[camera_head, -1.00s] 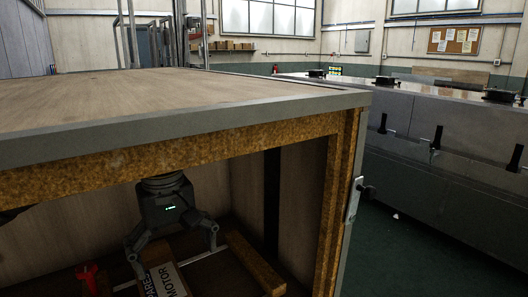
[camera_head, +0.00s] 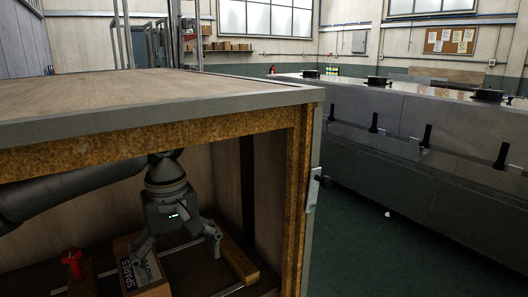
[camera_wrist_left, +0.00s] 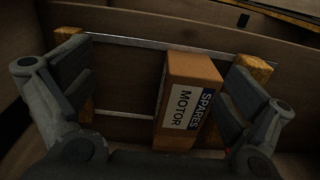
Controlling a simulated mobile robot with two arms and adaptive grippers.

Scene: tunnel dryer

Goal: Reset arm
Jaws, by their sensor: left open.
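My left gripper (camera_head: 176,250) reaches into the wooden cabinet below its top, fingers pointing down. It is open, its fingers spread. In the left wrist view my left gripper (camera_wrist_left: 160,95) has its two fingers wide apart, with a cardboard box (camera_wrist_left: 196,70) labelled "SPARES MOTOR" between and beyond them, nearer the right finger. The same box (camera_head: 150,283) shows under the gripper in the head view. I cannot tell how far the fingers are above it. My right gripper is not in view.
The cabinet's top edge (camera_head: 170,110) and right post (camera_head: 299,190) frame the opening around my left arm. A red object (camera_head: 72,258) stands left of the box. Wooden strips (camera_head: 238,260) lie inside. A long grey machine (camera_head: 400,120) stands right, with green floor (camera_head: 370,245) between.

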